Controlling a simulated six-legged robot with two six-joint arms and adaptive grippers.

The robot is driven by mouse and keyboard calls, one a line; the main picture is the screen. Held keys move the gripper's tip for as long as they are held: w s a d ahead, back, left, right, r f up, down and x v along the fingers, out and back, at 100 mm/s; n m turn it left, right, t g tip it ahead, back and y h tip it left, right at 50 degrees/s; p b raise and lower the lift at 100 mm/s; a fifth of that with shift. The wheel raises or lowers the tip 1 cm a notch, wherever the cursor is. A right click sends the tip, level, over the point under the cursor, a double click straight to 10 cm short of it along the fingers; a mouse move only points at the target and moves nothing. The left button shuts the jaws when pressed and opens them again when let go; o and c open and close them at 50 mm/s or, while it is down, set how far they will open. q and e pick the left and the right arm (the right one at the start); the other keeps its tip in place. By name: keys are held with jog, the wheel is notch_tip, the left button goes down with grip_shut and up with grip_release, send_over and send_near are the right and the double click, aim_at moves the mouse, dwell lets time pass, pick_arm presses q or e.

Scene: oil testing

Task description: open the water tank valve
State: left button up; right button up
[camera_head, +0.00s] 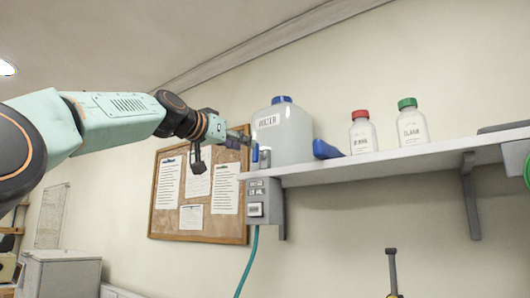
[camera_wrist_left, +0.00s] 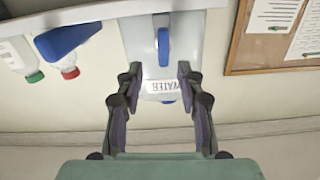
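The water tank (camera_head: 290,135) is a translucent white container with a blue cap and a WATER label, standing on the left end of the shelf. A small blue valve handle (camera_head: 255,153) sits low on its left side. In the left wrist view the picture is upside down, with the tank (camera_wrist_left: 140,35) and the upright blue handle (camera_wrist_left: 163,46) ahead. My left gripper (camera_head: 247,139) reaches in from the left, close to the tank. Its fingers (camera_wrist_left: 159,70) are spread apart with nothing between them, the handle just beyond the tips. My right gripper does not show.
The white shelf (camera_head: 400,161) also carries a blue object (camera_head: 326,149), a red-capped bottle (camera_head: 362,134) and a green-capped bottle (camera_head: 412,124). A grey box (camera_head: 264,197) with a teal hose (camera_head: 247,262) hangs below its left end. A cork board (camera_head: 168,221) is on the wall behind.

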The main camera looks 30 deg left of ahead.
aim_at(254, 150)
pick_arm(q)
jog(key=w+p, duration=0.3)
jog(key=shift+w+a, duration=0.2)
jog(key=shift+a, duration=0.15)
jog(key=w+p, duration=0.1)
jog(key=w, duration=0.1)
jog(key=w+d, duration=0.1)
jog(key=w, duration=0.1)
jog(key=shift+p, duration=0.4)
jog(key=shift+w+a+f, duration=0.1)
jog(key=shift+a, duration=0.15)
jog(key=shift+d, duration=0.1)
jog(key=shift+c, duration=0.2)
